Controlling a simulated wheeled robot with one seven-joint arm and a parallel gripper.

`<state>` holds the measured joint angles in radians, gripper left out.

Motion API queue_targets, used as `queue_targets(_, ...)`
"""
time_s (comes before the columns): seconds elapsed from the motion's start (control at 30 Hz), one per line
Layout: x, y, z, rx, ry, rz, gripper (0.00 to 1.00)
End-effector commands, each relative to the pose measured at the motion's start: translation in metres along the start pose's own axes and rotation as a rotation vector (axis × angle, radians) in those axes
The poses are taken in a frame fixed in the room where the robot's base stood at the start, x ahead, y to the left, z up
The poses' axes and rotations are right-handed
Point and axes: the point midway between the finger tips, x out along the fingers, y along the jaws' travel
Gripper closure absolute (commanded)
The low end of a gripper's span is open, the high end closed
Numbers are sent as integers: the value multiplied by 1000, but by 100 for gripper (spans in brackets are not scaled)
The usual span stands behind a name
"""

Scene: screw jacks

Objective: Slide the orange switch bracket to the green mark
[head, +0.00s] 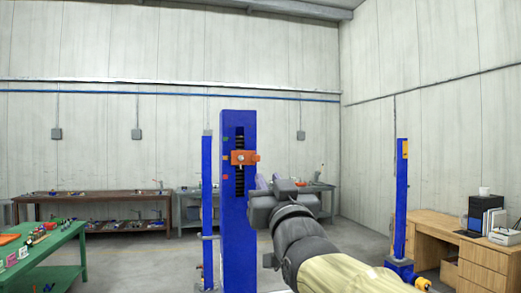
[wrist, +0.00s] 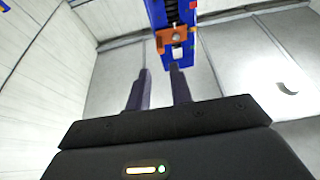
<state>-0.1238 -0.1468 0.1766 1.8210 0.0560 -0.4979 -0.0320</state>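The orange switch bracket (head: 244,158) sits on the dark threaded slot of a tall blue column (head: 236,220). The green mark (head: 225,139) is on the column's left side, above the bracket's level. An orange mark lies about level with the bracket, and a red mark (head: 225,167) lies lower. My gripper (head: 267,181) is just right of the column and a little below the bracket. In the wrist view, its two dark fingers (wrist: 158,76) are apart with nothing between them. The bracket (wrist: 178,37) shows beyond the fingertips, apparently not touched.
A slim blue post (head: 207,200) stands left of the column, and another blue post (head: 401,200) stands at right by a wooden desk (head: 475,250). A green table (head: 50,255) is at left. Brown (head: 95,197) and grey workbenches line the back wall. Open floor lies between.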

Motion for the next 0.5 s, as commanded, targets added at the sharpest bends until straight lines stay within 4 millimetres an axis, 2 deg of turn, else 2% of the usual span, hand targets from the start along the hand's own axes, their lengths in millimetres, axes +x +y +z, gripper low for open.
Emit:
queue_targets(0.1, 24, 0, -4, 1, -1, 0, 78)
queue_targets(0.5, 88, 0, -4, 0, 0, -1, 78)
